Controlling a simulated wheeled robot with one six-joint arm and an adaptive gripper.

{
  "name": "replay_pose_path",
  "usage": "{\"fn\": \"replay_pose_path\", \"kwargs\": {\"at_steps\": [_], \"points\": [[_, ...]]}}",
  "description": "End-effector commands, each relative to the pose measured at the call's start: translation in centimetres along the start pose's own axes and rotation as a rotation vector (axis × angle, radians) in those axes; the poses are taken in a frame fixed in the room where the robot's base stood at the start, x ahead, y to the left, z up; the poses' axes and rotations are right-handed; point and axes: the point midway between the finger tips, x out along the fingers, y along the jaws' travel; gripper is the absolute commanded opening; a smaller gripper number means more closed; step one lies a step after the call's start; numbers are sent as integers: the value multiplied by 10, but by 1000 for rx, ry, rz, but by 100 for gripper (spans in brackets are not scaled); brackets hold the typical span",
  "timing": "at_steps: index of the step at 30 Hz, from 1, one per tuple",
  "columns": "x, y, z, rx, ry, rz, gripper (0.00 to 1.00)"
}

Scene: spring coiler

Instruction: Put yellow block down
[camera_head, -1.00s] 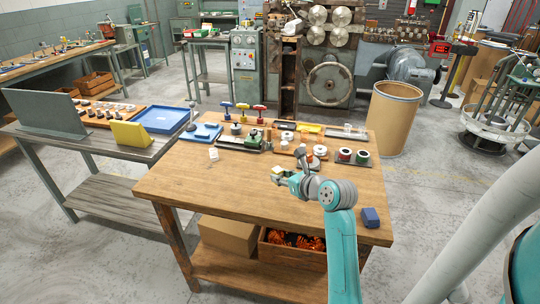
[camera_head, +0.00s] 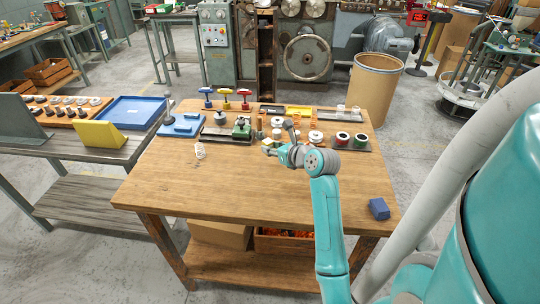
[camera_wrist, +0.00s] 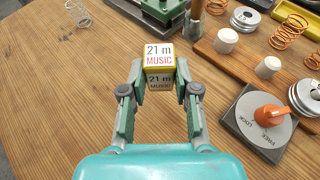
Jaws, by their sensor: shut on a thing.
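The yellow block (camera_wrist: 159,60) is a small cube with yellow edges and white faces marked "21 m MUSIC". My gripper (camera_wrist: 159,82) is shut on it, with a finger at each side, in the wrist view. In the head view the block (camera_head: 267,142) is small, at the tip of my gripper (camera_head: 271,147), over the back middle part of the wooden table (camera_head: 240,190). I cannot tell whether its underside touches the table.
A grey plate with an orange FREE/LOCK knob (camera_wrist: 268,113) lies right of my gripper. White cylinders (camera_wrist: 226,40) and copper springs (camera_wrist: 288,32) are beyond. A pale spring (camera_head: 199,151) stands left. A blue block (camera_head: 379,208) lies front right. The table's front middle is clear.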

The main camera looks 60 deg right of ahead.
Motion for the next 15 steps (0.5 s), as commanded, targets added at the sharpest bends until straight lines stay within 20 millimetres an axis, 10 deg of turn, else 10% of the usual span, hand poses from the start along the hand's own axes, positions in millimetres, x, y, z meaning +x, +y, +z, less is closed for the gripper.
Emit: {"fn": "replay_pose_path", "kwargs": {"at_steps": [15], "points": [[17, 0, -40, -1, -2, -1, 0]]}}
